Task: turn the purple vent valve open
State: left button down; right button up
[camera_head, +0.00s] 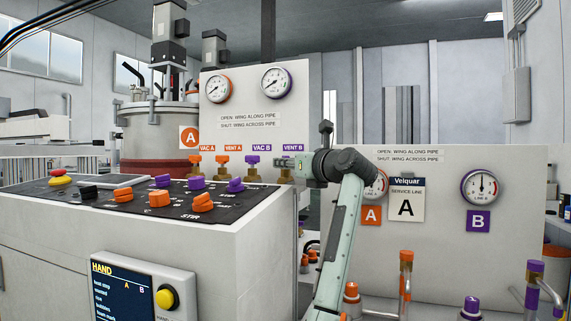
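The purple VENT B valve (286,174) is on the white gauge panel, under its VENT B label, at the right end of the row of valves. My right gripper is not in view.
The purple VAC B valve (252,161) stands just left, with orange VENT A (223,161) and VAC A (195,161) valves beyond. A sloped console (130,192) with orange and purple knobs fills the left front. A service panel (520,200) with gauges stands right.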

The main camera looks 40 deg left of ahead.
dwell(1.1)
pick_arm(q)
jog(key=c, duration=1.2)
grip_release()
jog(key=shift+o, duration=0.2)
jog(key=v, duration=1.2)
